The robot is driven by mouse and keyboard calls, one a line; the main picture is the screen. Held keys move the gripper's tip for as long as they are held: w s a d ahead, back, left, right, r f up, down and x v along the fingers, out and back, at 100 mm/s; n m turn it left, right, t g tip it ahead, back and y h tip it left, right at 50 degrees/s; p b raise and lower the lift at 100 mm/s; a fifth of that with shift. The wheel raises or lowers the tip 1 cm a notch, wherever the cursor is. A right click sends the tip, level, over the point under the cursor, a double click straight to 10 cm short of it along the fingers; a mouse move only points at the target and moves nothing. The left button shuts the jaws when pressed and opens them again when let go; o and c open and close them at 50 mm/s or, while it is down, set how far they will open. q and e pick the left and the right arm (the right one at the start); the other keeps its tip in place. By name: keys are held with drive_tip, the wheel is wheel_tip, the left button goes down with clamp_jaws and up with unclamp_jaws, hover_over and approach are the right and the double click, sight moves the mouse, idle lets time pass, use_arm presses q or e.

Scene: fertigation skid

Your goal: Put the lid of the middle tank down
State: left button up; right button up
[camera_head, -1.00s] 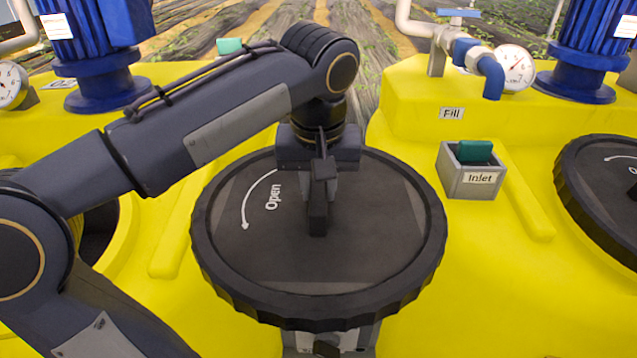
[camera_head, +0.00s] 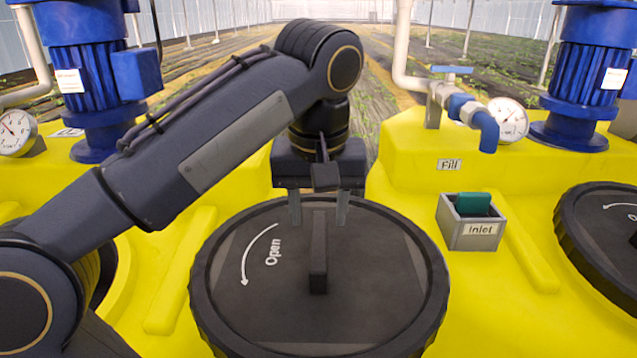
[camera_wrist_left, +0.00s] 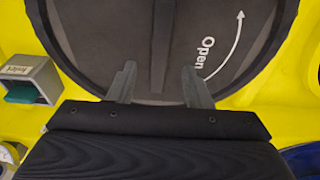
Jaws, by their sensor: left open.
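The round black lid (camera_head: 375,300) with a ribbed rim, a white "Open" arrow and a raised bar handle (camera_head: 318,255) lies in the middle of the head view. It also shows in the left wrist view (camera_wrist_left: 110,40). My left gripper (camera_head: 319,218) is above and behind the handle, with its two fingers spread and nothing between them. In the left wrist view the fingers (camera_wrist_left: 158,85) point at the lid on either side of the handle's line. The lid hides the opening under it. My right gripper is in neither view.
A grey inlet box (camera_head: 472,235) with a green piece stands right of the lid. Another black lid (camera_head: 605,225) is at the right edge. Blue motors (camera_head: 85,75), a gauge (camera_head: 507,120) and a fill pipe (camera_head: 403,55) stand behind.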

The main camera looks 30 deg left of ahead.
use_arm(q)
drive_tip(key=r, duration=0.1)
drive_tip(key=r+p, duration=0.1)
drive_tip(key=r, duration=0.1)
drive_tip(key=s+r, duration=0.1)
drive_tip(key=r, duration=0.1)
drive_tip(key=shift+d, duration=0.25)
drive_tip(key=shift+f, duration=0.1)
